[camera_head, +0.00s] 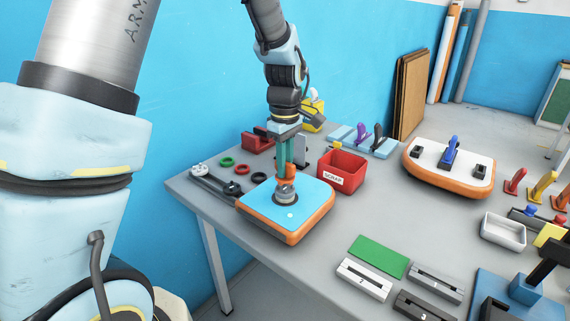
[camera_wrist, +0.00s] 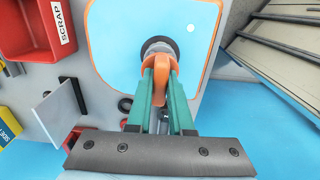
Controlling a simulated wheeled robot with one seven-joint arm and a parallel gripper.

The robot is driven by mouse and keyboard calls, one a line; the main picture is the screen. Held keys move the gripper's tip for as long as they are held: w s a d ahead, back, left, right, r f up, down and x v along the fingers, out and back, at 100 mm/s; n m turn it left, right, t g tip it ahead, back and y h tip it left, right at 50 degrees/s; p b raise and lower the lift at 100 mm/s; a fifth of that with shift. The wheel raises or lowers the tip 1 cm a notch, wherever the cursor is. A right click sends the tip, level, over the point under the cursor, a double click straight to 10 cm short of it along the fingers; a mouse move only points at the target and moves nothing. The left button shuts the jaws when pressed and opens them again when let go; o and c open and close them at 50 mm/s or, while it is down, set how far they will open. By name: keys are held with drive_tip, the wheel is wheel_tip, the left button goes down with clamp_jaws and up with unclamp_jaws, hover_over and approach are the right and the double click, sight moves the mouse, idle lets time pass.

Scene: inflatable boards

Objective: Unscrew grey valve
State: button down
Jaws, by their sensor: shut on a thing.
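The grey valve (camera_head: 286,193) stands in a dark ring on top of a blue board with an orange rim (camera_head: 312,195). I cannot tell how far the valve is turned.
A red scrap bin (camera_head: 342,172) stands close behind the board. A second orange-rimmed board (camera_head: 425,168) is at the right. The grey table in front of it is partly clear.

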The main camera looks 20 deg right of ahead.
drive_tip(key=shift+f+b, duration=0.6)
drive_tip(key=shift+f, duration=0.45)
drive_tip(key=c, duration=0.7)
unclamp_jaws()
drive_tip(key=shift+c, duration=0.2)
wheel_tip(320, 180, up, 11)
drive_tip(key=shift+f+b, duration=0.1)
drive_tip(key=shift+b, duration=1.05)
